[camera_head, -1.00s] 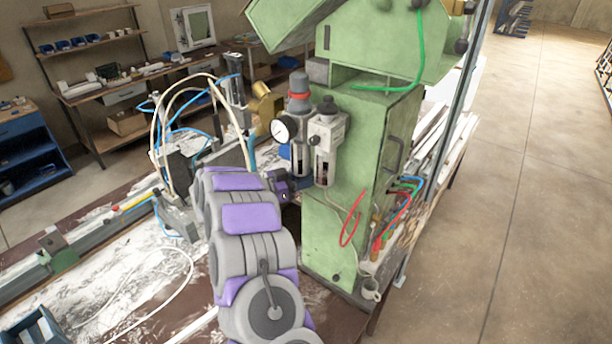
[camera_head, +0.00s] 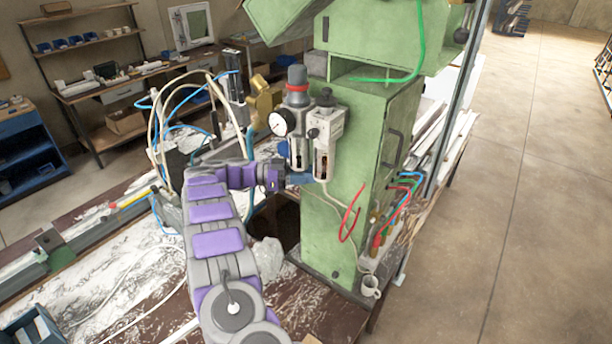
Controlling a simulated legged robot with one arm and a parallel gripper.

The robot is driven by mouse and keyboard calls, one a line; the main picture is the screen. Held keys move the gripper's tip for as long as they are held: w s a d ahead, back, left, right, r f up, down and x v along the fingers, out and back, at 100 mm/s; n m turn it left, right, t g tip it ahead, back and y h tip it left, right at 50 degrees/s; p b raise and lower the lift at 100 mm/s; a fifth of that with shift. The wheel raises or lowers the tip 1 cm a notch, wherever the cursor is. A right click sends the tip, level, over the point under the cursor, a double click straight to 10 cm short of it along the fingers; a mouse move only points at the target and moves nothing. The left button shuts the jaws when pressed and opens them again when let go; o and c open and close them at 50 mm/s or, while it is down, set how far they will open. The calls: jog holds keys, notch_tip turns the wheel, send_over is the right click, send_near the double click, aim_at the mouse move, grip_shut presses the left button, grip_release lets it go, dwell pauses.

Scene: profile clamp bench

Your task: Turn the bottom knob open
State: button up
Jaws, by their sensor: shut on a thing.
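The air regulator and filter unit (camera_head: 325,130) is mounted on the left side of the green machine, with a round pressure gauge (camera_head: 283,122) and a grey-and-red top knob (camera_head: 297,84). The fingertips are small and dark, and the knob's turned position cannot be read.
The green machine column (camera_head: 345,225) stands close to the right of my gripper. Hoses and cables (camera_head: 168,115) loop behind my arm at the left. A dark square opening (camera_head: 273,222) lies below my gripper.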

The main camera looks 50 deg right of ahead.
jog(key=shift+w+r, duration=0.1)
jog(key=shift+w, duration=0.05)
dwell(0.3)
jog(key=o, duration=0.9)
jog(key=shift+w, duration=0.2)
jog(key=shift+o, duration=0.4)
jog(key=shift+s, duration=0.1)
jog(key=shift+s, duration=0.1)
